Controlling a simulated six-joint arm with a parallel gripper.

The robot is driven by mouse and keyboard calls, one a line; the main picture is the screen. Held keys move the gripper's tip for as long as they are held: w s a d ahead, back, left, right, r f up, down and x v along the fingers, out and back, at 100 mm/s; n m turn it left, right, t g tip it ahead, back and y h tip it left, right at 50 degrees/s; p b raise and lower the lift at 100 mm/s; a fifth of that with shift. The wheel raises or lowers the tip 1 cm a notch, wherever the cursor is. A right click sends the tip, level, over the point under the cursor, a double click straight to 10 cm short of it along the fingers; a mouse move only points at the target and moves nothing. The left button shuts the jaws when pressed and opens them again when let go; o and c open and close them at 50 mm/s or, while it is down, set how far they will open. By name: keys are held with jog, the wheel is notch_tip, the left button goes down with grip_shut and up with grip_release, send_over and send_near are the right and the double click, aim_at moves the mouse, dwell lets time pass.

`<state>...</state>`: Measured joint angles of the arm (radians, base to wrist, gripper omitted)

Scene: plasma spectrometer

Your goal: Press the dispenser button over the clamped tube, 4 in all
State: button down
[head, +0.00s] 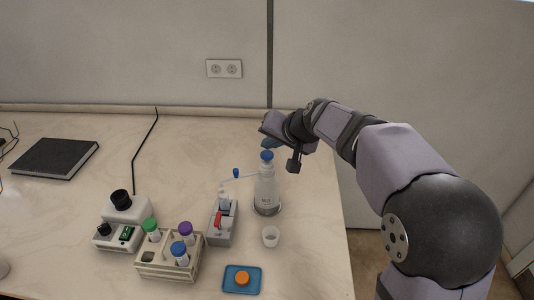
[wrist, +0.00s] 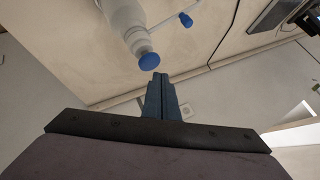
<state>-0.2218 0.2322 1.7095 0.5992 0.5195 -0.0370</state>
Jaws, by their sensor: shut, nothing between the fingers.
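The dispenser is a clear bottle (head: 266,190) with a blue button (head: 267,156) on top and a thin side arm ending in a blue tip (head: 236,173) to the left. The button also shows in the wrist view (wrist: 149,61). The clamped tube (head: 223,200) stands uncapped in a grey clamp block (head: 221,236) with a red lever, left of the bottle. My gripper (head: 268,143) is shut and empty, its fingertips just above or behind the button in the head view. In the wrist view the shut fingers (wrist: 160,80) point towards the button, with a small gap showing.
A rack (head: 157,270) with green, purple and blue capped tubes stands left of the clamp. An orange cap (head: 242,278) lies on a blue tray (head: 230,287). A small cup (head: 271,237) stands in front of the bottle. A knobbed device (head: 125,210) and black book (head: 55,158) are further left.

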aim_at(269, 157)
jog(key=shift+f, duration=0.1)
dwell(0.6)
jog(key=shift+f+b, duration=0.35)
jog(key=shift+b, duration=0.15)
jog(key=shift+f+b, duration=0.8)
jog(key=shift+f, duration=0.05)
dwell(0.9)
jog(key=shift+r, duration=0.1)
jog(key=shift+r+p, duration=1)
jog(key=shift+r, duration=0.2)
jog(key=shift+r+p, duration=2.05)
jog(key=shift+r, duration=0.5)
